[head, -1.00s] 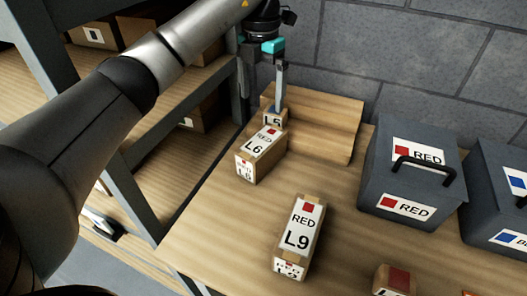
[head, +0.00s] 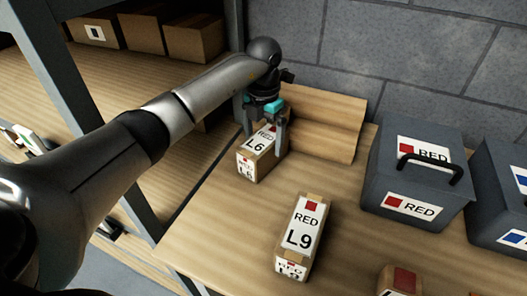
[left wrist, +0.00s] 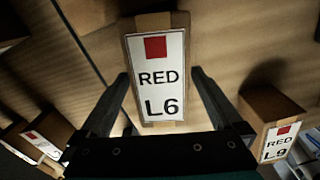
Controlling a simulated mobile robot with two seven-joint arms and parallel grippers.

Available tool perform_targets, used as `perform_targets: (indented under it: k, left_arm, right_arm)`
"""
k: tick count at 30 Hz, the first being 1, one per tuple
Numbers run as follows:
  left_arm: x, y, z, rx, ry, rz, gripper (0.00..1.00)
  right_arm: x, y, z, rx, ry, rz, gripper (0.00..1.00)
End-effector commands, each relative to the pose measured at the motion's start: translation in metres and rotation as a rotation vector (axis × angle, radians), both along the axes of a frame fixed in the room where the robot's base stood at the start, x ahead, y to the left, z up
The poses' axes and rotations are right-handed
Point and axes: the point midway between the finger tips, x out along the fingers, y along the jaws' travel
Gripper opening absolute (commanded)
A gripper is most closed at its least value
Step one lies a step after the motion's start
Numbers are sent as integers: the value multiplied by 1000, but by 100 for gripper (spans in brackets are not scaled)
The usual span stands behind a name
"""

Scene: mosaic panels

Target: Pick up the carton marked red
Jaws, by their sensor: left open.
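A brown carton labelled L6 (head: 262,159) stands on the table. In the left wrist view its label reads RED L6 (left wrist: 158,78) with a red square. My left gripper (head: 265,137) is open just over this carton, one finger on each side of it; whether they touch it I cannot tell. A second carton, labelled RED L9 (head: 301,230), stands nearer on the table; it also shows at the right of the left wrist view (left wrist: 270,125). Another carton with a red mark (head: 400,282) is cut off at the bottom edge. My right gripper is not in view.
A dark grey bin labelled RED (head: 378,185) with a black handle stands at the right, beside another dark bin with blue marks (head: 480,225). A wooden stepped block (head: 335,112) is at the back by the wall. Shelving with boxes (head: 192,38) is on the left.

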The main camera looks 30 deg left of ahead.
Motion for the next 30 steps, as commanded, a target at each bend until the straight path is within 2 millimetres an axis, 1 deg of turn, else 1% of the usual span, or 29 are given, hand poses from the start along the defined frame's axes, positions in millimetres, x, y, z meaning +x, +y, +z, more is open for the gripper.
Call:
perform_targets:
  k: [1, 3, 8, 9, 30]
  left_arm:
    - [0, 0, -7, -1, 1, 0, 100]
    - [0, 0, -11, 0, -1, 0, 100]
    - [0, 0, -10, 0, -1, 0, 100]
    - [0, 0, -10, 0, -1, 0, 98]
    - [0, 0, -9, 0, -1, 0, 19]
  right_arm:
    - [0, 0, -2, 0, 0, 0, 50]
    - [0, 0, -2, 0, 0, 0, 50]
    - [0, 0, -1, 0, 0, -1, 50]
    - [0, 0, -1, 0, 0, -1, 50]
    - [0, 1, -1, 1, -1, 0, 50]
